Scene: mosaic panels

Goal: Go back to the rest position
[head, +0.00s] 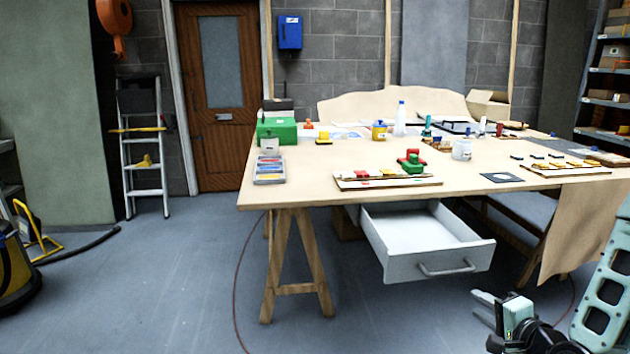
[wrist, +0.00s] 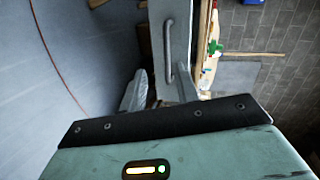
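My gripper (head: 480,304) is at the lower right of the head view, in front of the table and to the right of the open drawer's handle. Its two pale fingers stand apart with nothing visible between them. In the wrist view the fingers (wrist: 160,90) also show with a gap between them. The white drawer (head: 425,228) is pulled out under the tabletop and looks empty. Its front with the handle (wrist: 169,50) shows beyond the fingers in the wrist view; the gripper appears apart from it.
The wooden table (head: 300,190) carries mosaic panels, a green box (head: 277,131), bottles and small pieces. A trestle leg (head: 283,260) stands below. A brown sheet (head: 582,225) hangs at the table's right end. A thin cable (head: 237,290) lies on the floor. Floor at left is largely clear.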

